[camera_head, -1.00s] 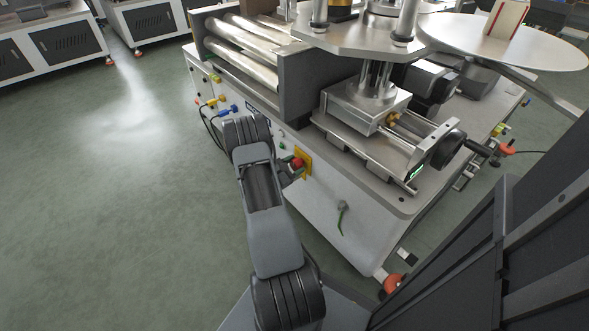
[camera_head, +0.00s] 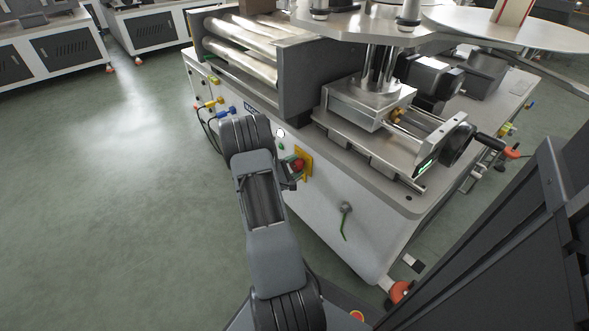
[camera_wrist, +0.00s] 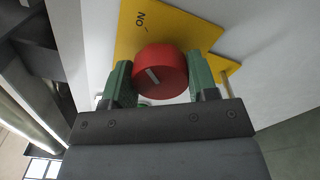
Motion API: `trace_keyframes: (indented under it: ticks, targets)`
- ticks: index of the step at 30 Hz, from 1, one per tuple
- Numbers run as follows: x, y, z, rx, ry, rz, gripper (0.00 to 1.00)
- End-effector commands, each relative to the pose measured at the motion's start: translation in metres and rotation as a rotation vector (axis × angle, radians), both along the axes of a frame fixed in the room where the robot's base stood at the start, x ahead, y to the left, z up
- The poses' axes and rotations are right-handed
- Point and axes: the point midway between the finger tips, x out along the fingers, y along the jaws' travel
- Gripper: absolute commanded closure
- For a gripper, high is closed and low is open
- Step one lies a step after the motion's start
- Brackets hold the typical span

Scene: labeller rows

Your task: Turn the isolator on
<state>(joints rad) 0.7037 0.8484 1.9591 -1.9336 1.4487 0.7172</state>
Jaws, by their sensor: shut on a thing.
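The isolator is a red round knob (camera_wrist: 160,72) with a pale pointer line, on a yellow plate (camera_wrist: 186,28) marked "ON". In the wrist view my gripper (camera_wrist: 160,82) has its two green fingers on either side of the knob, closed on it. The pale line is tilted and does not point straight at the "ON" mark. In the head view the red knob (camera_head: 297,164) and yellow plate (camera_head: 307,160) sit on the white front panel of the machine.
The white machine cabinet (camera_head: 340,218) carries rollers (camera_head: 240,50) and a metal slide with a dark hand wheel (camera_head: 461,140). Blue and yellow plugs with cables (camera_head: 222,111) are left of my arm. Green floor (camera_head: 110,190) lies open at the left.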

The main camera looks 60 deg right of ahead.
Motion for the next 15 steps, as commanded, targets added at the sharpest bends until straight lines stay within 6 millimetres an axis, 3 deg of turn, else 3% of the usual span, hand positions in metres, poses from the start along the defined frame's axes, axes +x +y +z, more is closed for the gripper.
trace_keyframes:
  ticks: [15]
  targets:
    - [-0.0005, 0.0006, -0.0009, -0.009, -0.033, 0.000, 0.70]
